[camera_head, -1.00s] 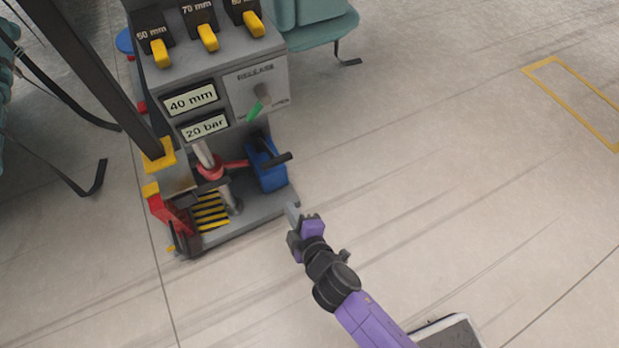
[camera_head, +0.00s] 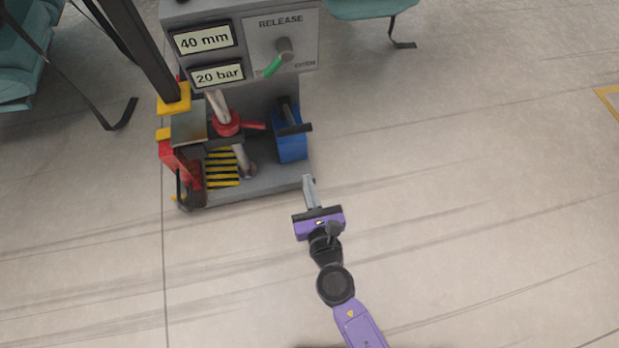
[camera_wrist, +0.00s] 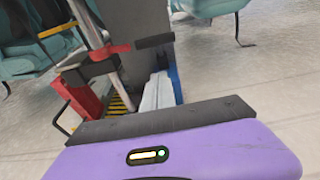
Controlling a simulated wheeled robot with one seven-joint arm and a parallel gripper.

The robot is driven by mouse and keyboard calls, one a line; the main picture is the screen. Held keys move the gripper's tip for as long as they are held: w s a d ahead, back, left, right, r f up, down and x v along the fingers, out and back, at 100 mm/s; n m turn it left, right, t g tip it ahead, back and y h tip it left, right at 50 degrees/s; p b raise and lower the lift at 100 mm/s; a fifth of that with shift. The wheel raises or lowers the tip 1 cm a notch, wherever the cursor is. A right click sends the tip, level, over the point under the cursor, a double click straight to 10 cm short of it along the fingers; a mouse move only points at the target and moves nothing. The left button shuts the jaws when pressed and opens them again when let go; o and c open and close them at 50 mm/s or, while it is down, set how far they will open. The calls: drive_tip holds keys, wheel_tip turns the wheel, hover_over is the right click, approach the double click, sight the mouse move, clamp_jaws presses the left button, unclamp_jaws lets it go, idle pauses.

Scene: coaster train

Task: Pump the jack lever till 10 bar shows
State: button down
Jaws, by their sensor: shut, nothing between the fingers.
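The jack stand (camera_head: 255,185) is a grey machine with two displays. The upper display (camera_head: 202,40) reads 40 mm and the lower display (camera_head: 217,75) reads 20 bar. A blue pump unit (camera_head: 291,148) stands on the right of its base, with a dark lever (camera_head: 294,128) at its top. My gripper (camera_head: 309,182) is shut and empty, low at the base's front right edge, below and apart from the lever. In the wrist view my closed fingers (camera_wrist: 158,92) overlap the blue unit (camera_wrist: 176,85) and hide part of it.
A panel marked RELEASE (camera_head: 303,62) carries a green-tipped knob (camera_head: 274,66). A red collar (camera_head: 228,123) with a side handle sits on a slanted rod left of the pump. Teal seats (camera_head: 370,8) stand behind. The floor to the right is clear.

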sight(296, 133)
drive_tip(key=w+a+r, duration=0.1)
drive_tip(key=w+a, duration=0.2)
drive_tip(key=w, duration=0.7)
drive_tip(key=shift+w+a+r+p, duration=0.1)
drive_tip(key=shift+w+r+p, duration=0.5)
drive_tip(key=shift+r+p, duration=0.25)
drive_tip(key=shift+f, duration=0.15)
